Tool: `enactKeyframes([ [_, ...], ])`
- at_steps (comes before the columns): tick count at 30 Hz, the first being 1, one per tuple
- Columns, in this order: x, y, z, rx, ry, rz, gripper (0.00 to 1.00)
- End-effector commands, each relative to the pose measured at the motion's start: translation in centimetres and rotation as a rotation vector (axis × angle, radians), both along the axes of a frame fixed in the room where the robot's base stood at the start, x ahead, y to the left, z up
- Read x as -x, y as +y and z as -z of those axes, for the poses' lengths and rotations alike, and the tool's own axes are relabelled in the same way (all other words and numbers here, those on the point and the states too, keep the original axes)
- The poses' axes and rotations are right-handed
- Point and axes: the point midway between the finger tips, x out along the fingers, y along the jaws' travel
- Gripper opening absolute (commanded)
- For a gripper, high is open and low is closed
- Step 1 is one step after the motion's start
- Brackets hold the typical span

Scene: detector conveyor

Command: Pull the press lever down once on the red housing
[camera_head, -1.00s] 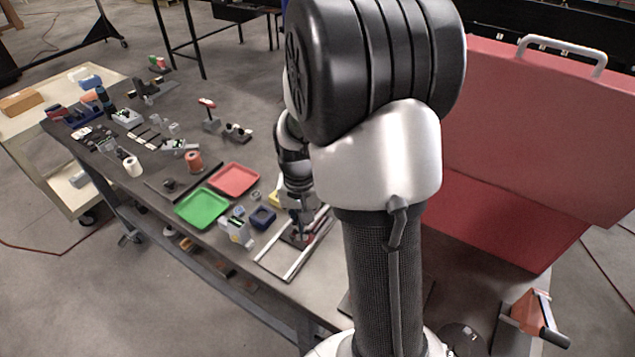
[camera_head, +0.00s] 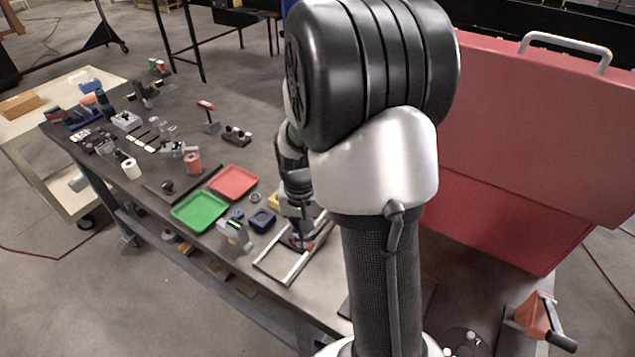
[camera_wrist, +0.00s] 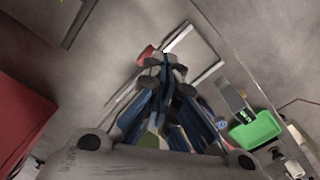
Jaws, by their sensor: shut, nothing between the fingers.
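A small red part (camera_head: 304,243), which looks like the red housing, sits inside a pale rectangular frame (camera_head: 283,277) on the workbench. My gripper (camera_head: 301,234) points down just over it in the head view and hides much of it. In the wrist view a bit of red (camera_wrist: 146,55) shows just beyond my shut fingertips (camera_wrist: 165,62), at their left. Nothing is between the fingers. I cannot tell whether the fingertips touch the part. The press lever cannot be made out clearly, so its position is unclear.
A green tray (camera_head: 200,212) and a red tray (camera_head: 234,181) lie left of the frame. A dark blue square holder (camera_head: 262,220) and a grey device (camera_head: 234,235) stand close beside it. A large red case (camera_head: 545,130) is at the right.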

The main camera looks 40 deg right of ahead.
Motion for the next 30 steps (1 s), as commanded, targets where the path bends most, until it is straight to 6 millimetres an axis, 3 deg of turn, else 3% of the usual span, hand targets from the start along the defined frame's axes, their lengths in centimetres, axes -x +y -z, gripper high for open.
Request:
enactKeyframes([
  [30,0.04,0.00,0.98,0.000,0.001,0.000,0.00],
])
